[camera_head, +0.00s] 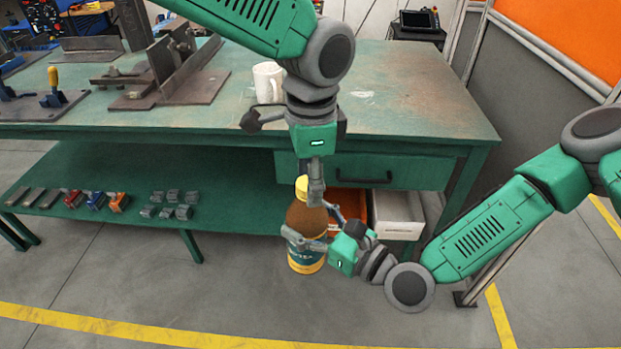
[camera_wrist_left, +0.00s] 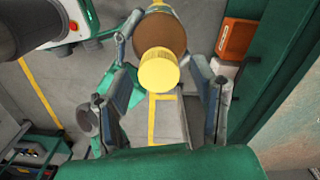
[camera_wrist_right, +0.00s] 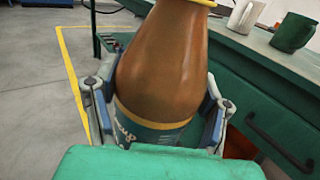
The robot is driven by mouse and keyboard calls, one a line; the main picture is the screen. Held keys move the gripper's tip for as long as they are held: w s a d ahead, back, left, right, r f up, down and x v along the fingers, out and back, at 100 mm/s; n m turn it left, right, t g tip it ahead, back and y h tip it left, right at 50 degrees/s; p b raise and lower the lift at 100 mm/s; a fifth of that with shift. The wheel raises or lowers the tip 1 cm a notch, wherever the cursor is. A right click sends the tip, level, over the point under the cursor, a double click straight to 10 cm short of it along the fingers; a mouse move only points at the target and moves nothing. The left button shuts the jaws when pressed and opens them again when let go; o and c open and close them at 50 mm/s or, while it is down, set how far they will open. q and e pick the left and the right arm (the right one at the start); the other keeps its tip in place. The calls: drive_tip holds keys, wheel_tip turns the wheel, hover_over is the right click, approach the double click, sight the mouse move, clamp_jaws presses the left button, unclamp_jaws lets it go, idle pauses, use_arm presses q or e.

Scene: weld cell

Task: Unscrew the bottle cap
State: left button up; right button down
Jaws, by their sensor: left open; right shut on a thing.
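A brown bottle (camera_head: 303,219) with a yellow cap (camera_head: 302,186) and a blue-and-yellow label is held upright in front of the workbench. My right gripper (camera_head: 306,242) is shut around the bottle's body at the label; the right wrist view shows its fingers on both sides of the bottle (camera_wrist_right: 163,65). My left gripper (camera_head: 316,190) points down from above, beside the cap. In the left wrist view the yellow cap (camera_wrist_left: 158,69) lies between the spread, open fingers, apart from both. In the head view the left gripper partly hides the cap's right side.
The green workbench (camera_head: 420,100) stands behind, with a white mug (camera_head: 267,82) and metal fixtures on top. Its lower shelf (camera_head: 235,205) holds small clamps and blocks. An orange bin (camera_head: 348,205) and a white box (camera_head: 397,214) sit under the drawer. The floor in front is clear.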

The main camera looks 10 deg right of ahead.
use_arm(q)
wheel_tip(320, 180, up, 4)
drive_tip(key=shift+r, duration=0.1)
drive_tip(key=shift+c, duration=0.4)
wheel_tip(320, 180, up, 3)
drive_tip(key=m, duration=0.3)
drive_tip(key=shift+r, duration=0.1)
drive_tip(key=shift+a+f, duration=0.1)
drive_tip(key=shift+f, duration=3.75)
clamp_jaws()
drive_tip(key=n, duration=0.2)
drive_tip(key=shift+n, duration=0.4)
drive_tip(key=shift+o, duration=0.4)
unclamp_jaws()
drive_tip(key=shift+w, duration=0.1)
